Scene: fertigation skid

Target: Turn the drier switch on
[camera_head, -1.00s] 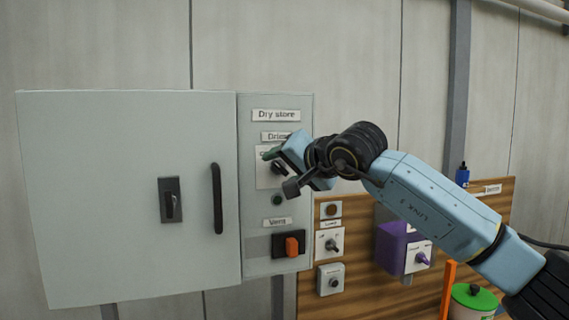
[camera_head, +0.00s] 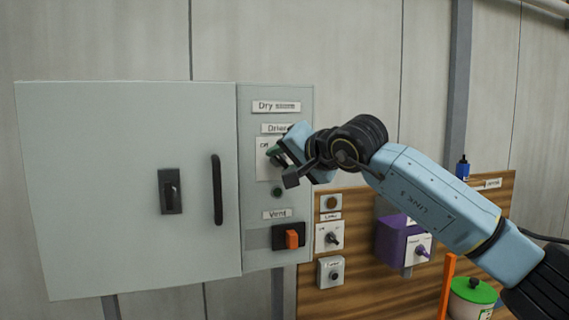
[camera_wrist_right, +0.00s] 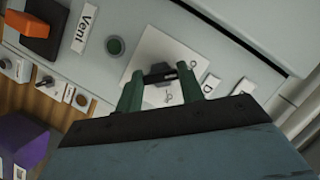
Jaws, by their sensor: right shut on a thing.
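The drier switch (camera_wrist_right: 159,76) is a dark rotary knob on a white plate (camera_wrist_right: 150,58), under the label "Drier" (camera_head: 279,128) on the grey "Dry store" panel. My right gripper (camera_wrist_right: 160,88) has its green fingertips on either side of the knob and is shut on it. In the head view my right gripper (camera_head: 279,153) covers most of the knob and plate, so the knob's exact setting is hard to read. A round dark green lamp (camera_head: 277,192) sits below the plate and looks unlit. My left gripper is not in view.
A grey cabinet door (camera_head: 110,240) with a black handle (camera_head: 217,190) is left of the panel. An orange vent switch (camera_head: 292,239) is below. A wooden board (camera_head: 370,285) at right carries small switches and a purple box (camera_head: 392,240).

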